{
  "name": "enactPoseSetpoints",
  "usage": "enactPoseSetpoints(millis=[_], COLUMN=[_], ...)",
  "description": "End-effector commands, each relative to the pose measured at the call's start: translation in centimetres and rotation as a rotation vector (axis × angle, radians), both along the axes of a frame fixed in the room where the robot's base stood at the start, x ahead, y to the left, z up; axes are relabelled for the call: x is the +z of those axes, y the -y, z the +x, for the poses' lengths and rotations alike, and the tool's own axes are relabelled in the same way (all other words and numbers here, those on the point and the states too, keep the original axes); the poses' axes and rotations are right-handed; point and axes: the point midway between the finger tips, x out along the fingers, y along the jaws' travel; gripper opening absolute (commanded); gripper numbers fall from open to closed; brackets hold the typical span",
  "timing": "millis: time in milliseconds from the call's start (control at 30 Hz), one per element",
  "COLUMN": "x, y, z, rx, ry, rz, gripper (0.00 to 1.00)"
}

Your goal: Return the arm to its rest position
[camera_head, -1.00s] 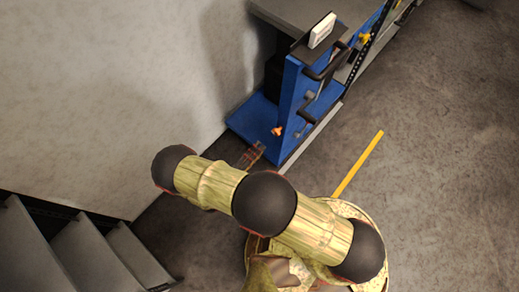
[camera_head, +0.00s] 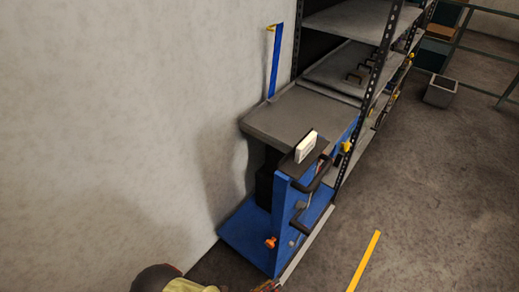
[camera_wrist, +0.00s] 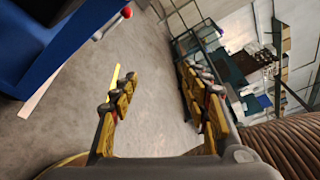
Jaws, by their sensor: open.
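My gripper (camera_wrist: 158,80) is open in the wrist view, its two jointed yellow and black fingers apart. Only grey floor shows between them, and nothing is held. In the head view, a small part of my arm (camera_head: 157,279) shows at the bottom edge, a black joint and a yellowish link.
A blue machine (camera_head: 287,225) with black handles stands by the pale wall, beside a grey worktop (camera_head: 302,116) and shelving (camera_head: 345,20). A yellow floor stripe (camera_head: 363,262) lies right of it. A grey bin (camera_head: 440,92) stands farther back. The right-hand floor is clear.

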Motion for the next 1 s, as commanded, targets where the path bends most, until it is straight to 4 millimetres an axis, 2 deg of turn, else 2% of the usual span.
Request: enactPoseSetpoints(millis=[33, 267, 500, 767, 1000], x=[1.1, 5.3, 11.5, 18.3, 24.7], y=[0.1, 0.5, 0.2, 0.0, 0.7], z=[-0.5, -2.6, -3.8, -3.9, -3.3], rx=[-0.062, -0.358, -0.759, -1.185, -1.55], ry=[0.044, 0.247, 0.513, 0.789, 1.02], rz=[0.066, 0.324, 0.607, 0.851, 1.037], gripper=[0.46, 0.46, 0.46, 0.46, 0.46])
